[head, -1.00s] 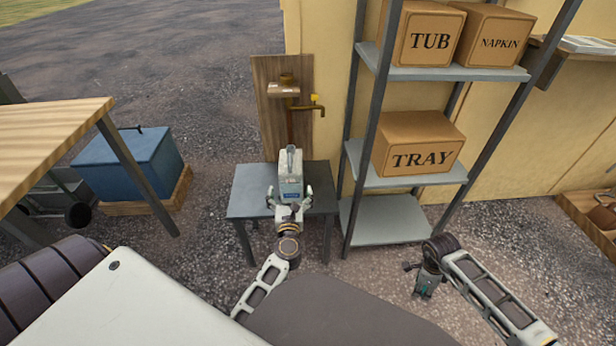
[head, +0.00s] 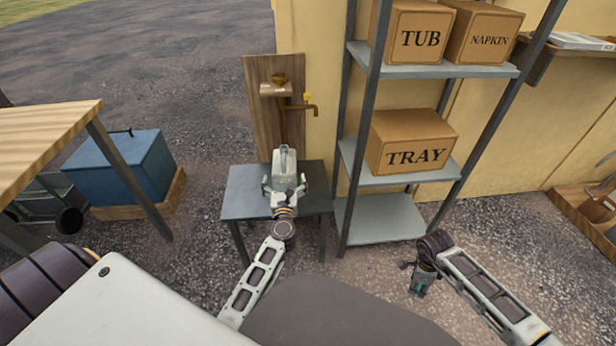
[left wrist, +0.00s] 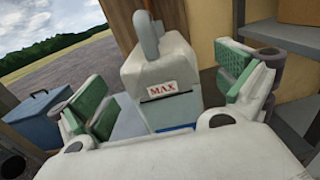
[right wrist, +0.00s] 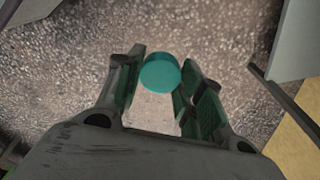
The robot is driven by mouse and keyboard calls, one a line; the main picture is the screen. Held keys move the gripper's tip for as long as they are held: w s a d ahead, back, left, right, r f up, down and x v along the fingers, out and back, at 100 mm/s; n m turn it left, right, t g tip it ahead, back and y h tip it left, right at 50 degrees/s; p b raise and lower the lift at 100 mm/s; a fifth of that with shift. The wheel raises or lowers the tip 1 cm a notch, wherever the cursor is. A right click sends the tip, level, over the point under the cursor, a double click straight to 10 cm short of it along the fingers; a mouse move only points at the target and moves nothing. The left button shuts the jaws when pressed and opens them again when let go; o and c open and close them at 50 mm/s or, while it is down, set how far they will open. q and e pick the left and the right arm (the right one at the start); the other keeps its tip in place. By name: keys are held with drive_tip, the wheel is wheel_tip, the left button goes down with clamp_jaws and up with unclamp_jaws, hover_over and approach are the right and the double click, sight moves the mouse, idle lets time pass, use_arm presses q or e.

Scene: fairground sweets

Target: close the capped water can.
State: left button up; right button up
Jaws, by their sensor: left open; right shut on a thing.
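The water can (head: 286,158) is a pale, boxy container with a top handle. It stands on a small grey table (head: 240,195). In the left wrist view the can (left wrist: 160,75) shows a "MAX" label and a blue band low down. My left gripper (head: 285,188) is open, its green-padded fingers (left wrist: 170,96) apart on either side of the can's near face. Whether they touch it I cannot tell. My right gripper (head: 416,284) is shut on a round teal cap (right wrist: 160,73), held away from the can, above the gravel at right. The can's opening is not clearly visible.
A tap (head: 300,107) on a wooden board (head: 258,100) stands behind the table. A metal shelf (head: 385,218) with boxes is close at right. A wooden table (head: 45,135) and blue box (head: 120,165) are at left. Open gravel lies between the shelf and my right arm.

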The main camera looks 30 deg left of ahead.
sight(284, 168)
use_arm(q)
drive_tip(key=shift+w+a, duration=0.3)
drive_tip(key=shift+w, duration=0.2)
use_arm(e)
drive_tip(key=shift+f, duration=0.1)
use_arm(q)
drive_tip(key=shift+b+x, duration=0.6)
drive_tip(key=shift+x, duration=2)
use_arm(e)
drive_tip(key=shift+f, duration=0.5)
use_arm(q)
drive_tip(key=shift+c, duration=0.4)
drive_tip(key=c, duration=1.7)
drive_tip(key=shift+a+r, duration=0.1)
drive_tip(key=shift+r, duration=0.15)
drive_tip(key=shift+c, duration=1)
drive_tip(key=shift+r, duration=0.15)
use_arm(e)
drive_tip(key=shift+r, duration=0.15)
